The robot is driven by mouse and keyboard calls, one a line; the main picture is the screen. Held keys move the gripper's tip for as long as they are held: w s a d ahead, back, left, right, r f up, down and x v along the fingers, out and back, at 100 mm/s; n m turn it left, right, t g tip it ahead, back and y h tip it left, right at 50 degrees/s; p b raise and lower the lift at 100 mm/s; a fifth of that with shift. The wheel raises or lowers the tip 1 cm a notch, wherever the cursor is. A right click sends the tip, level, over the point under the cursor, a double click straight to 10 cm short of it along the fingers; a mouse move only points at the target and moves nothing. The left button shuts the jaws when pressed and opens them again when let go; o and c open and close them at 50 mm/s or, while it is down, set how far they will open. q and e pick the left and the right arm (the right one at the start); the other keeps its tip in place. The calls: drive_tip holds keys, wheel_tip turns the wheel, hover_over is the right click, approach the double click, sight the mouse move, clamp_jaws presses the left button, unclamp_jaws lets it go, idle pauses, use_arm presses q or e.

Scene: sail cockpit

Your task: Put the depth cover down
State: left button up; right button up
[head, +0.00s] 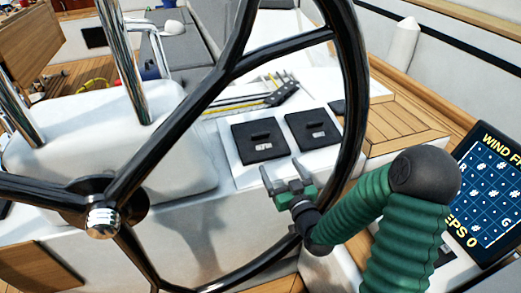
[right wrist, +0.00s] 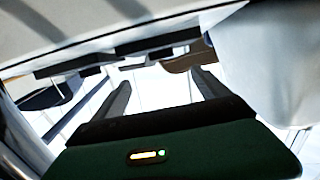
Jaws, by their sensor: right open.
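Two black square covers, a left one (head: 259,141) and a right one (head: 313,130), lie side by side on a white panel (head: 228,160) behind the steering wheel. Each has a raised grip and a small light label too small to read, so I cannot tell which is the depth cover. My right gripper (head: 283,173) is open and empty, just in front of the panel's near edge and below the covers. In the right wrist view its two fingers (right wrist: 161,92) stand apart with nothing between them; dark blurred shapes show beyond. My left gripper is not in view.
The black steering wheel (head: 187,108) with its chrome hub (head: 102,222) stands across the head view, close to my right arm. A display screen (head: 492,195) is at the right. Black rope clutches (head: 281,94) and lines lie behind the covers. Wooden slatted seating (head: 405,128) is to the right.

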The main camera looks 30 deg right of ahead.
drive_tip(key=shift+b+x, duration=1.15)
drive_tip(key=shift+x, duration=0.1)
drive_tip(key=b, duration=0.1)
approach(261, 136)
drive_tip(key=x, duration=0.3)
drive_tip(key=shift+w+d+f, duration=0.15)
drive_tip(key=shift+d+f, duration=0.05)
drive_tip(key=shift+d, duration=0.1)
drive_tip(key=shift+w+d, duration=0.1)
drive_tip(key=shift+w, duration=0.25)
drive_tip(key=x, duration=0.1)
drive_tip(key=b+x, duration=0.2)
drive_tip(key=x, duration=0.1)
drive_tip(key=shift+w+a, duration=0.15)
drive_tip(key=shift+a, duration=0.1)
drive_tip(key=shift+w+d, duration=0.1)
drive_tip(key=shift+w, duration=0.2)
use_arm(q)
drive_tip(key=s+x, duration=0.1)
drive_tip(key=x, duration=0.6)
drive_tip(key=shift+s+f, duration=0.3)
use_arm(e)
drive_tip(key=shift+r, duration=0.15)
drive_tip(key=c, duration=1.7)
drive_tip(key=shift+o, duration=0.2)
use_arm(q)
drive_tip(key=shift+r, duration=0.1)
use_arm(e)
drive_tip(key=shift+r, duration=0.1)
